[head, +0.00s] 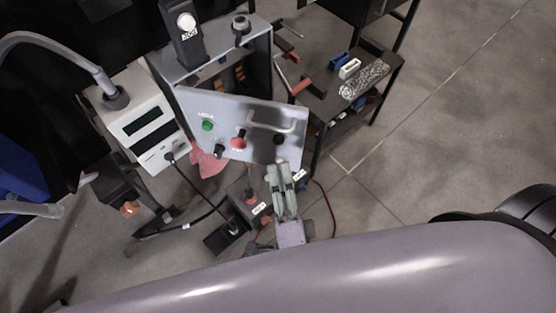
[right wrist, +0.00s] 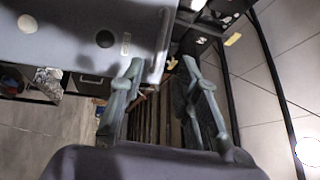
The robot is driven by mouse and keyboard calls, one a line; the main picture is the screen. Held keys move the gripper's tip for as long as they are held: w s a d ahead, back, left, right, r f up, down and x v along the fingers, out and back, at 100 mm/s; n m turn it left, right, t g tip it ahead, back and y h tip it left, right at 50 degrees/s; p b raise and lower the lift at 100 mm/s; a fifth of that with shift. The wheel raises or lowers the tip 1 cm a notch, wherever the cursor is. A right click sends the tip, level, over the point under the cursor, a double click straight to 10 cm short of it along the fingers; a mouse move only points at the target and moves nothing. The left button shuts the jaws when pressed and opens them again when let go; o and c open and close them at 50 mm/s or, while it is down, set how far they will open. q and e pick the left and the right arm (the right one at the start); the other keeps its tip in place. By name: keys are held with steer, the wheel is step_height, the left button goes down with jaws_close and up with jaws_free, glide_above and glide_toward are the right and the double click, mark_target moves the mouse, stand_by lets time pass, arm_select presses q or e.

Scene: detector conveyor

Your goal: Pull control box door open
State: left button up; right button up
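The control box (head: 261,47) stands at the top centre of the head view. Its grey door (head: 222,112) stands partly open, and orange parts show inside behind it. The door carries a green button (head: 207,125), a red knob (head: 238,142), dark knobs and a bar handle (head: 272,124). My right gripper (head: 283,166) is at the door's lower right edge, below the handle. In the right wrist view its fingers (right wrist: 162,68) are apart, with the door's edge (right wrist: 160,45) near the gap between them. I cannot tell whether they touch it. My left gripper does not show.
A white device with a dark display (head: 139,122) stands left of the box. A dark table (head: 330,99) on the right holds red-handled tools, blue and white blocks and a speckled piece (head: 364,79). Cables lie below the door. Floor on the right is clear.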

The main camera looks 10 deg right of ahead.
steer(key=shift+s, duration=0.1)
